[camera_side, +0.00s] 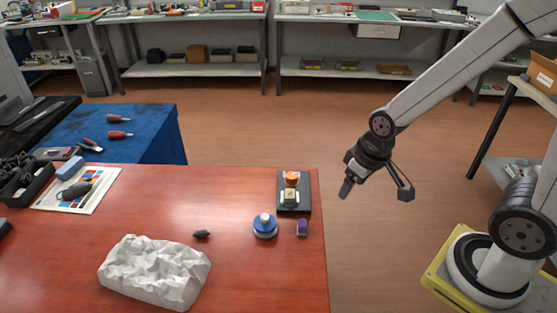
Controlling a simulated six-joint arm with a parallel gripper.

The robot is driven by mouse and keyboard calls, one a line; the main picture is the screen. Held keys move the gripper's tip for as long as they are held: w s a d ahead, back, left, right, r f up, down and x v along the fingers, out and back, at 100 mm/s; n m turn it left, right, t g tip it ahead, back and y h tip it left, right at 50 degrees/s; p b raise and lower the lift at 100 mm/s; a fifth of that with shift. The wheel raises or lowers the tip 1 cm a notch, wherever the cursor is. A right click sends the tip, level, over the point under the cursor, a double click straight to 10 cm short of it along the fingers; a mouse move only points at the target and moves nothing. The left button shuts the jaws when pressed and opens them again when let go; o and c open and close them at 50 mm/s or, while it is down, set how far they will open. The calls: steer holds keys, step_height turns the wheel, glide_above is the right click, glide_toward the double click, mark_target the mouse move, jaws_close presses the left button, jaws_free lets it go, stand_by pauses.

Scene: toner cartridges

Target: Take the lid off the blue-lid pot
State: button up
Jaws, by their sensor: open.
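The blue-lid pot (265,232) stands upright near the right side of the red-brown table, with a lighter knob or cap on its blue top. The lid (265,219) appears to be on the pot; its exact seam is too small to make out. My gripper (374,193) hangs in the air beyond the table's right edge, to the right of and above the pot. Its fingers are spread wide and nothing is between them. It is well apart from the pot.
A black tray (294,208) with an orange-topped item (291,178) stands just behind the pot. A small purple block (302,228) is to its right, a dark bulb (202,234) to its left. A crumpled white bundle (153,272) lies front left. The table's centre is clear.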

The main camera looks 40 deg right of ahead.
steer(key=w, duration=0.1)
steer(key=m+g+y, duration=0.3)
steer(key=m+y, duration=0.2)
steer(key=m, duration=1.3)
glide_toward(265, 216)
steer(key=x, duration=0.2)
steer(key=shift+s+a+r, duration=0.1)
steer(key=shift+s+r, duration=0.15)
steer(key=shift+s, duration=0.05)
steer(key=shift+f, duration=0.1)
steer(key=shift+a+f+h, duration=0.15)
steer(key=shift+a+f, duration=0.1)
steer(key=shift+f, duration=0.3)
steer(key=shift+a+f+h, duration=0.15)
steer(key=shift+a+f, duration=0.1)
steer(key=shift+f, duration=0.3)
steer(key=shift+w+x, duration=0.2)
steer(key=shift+x, duration=2.4)
